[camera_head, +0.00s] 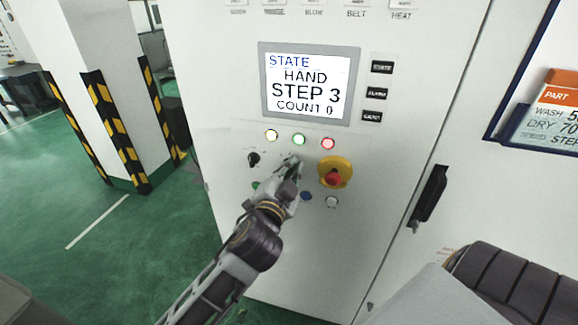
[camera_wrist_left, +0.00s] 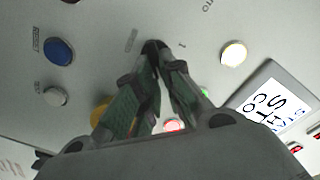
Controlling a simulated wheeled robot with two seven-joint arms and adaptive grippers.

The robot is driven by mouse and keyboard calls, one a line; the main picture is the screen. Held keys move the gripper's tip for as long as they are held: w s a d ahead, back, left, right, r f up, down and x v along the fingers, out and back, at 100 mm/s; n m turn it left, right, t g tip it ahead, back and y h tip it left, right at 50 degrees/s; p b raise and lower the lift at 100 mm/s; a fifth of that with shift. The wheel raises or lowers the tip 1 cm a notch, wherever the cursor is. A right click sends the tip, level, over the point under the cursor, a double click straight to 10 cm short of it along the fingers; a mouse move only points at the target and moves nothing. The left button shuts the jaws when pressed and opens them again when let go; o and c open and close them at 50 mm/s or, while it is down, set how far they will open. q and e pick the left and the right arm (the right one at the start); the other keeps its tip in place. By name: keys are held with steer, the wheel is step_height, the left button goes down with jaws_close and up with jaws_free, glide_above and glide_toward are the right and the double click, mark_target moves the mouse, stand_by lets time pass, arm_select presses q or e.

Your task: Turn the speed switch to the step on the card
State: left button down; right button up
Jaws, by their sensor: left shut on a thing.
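My left gripper (camera_head: 293,164) reaches the panel of the white cabinet, below the green lamp. In the left wrist view its two fingers (camera_wrist_left: 152,48) come together at the panel, shut on a small dark thing. This looks like the speed switch, mostly hidden by the fingertips, so its pointer cannot be read. The screen (camera_head: 310,84) reads STATE HAND, STEP 3, COUNT 0. The card (camera_head: 556,102) hangs at the right, cut by the picture's edge; it shows PART, WASH, DRY 70 and STEP, with the step number out of view. My right gripper is not in view.
A black knob (camera_head: 253,159) sits left of my gripper. A red stop button on a yellow base (camera_head: 345,167) is close on the right. A blue button (camera_head: 306,196) and a white button (camera_head: 332,202) are below. A black door handle (camera_head: 430,193) stands at the right.

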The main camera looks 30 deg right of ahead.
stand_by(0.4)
arm_select(q)
steer(key=c, duration=1.5)
jaws_free()
steer(key=shift+c, duration=0.2)
steer(key=v, duration=1.2)
steer(key=shift+s+d+r, duration=0.1)
steer(key=shift+s, duration=0.05)
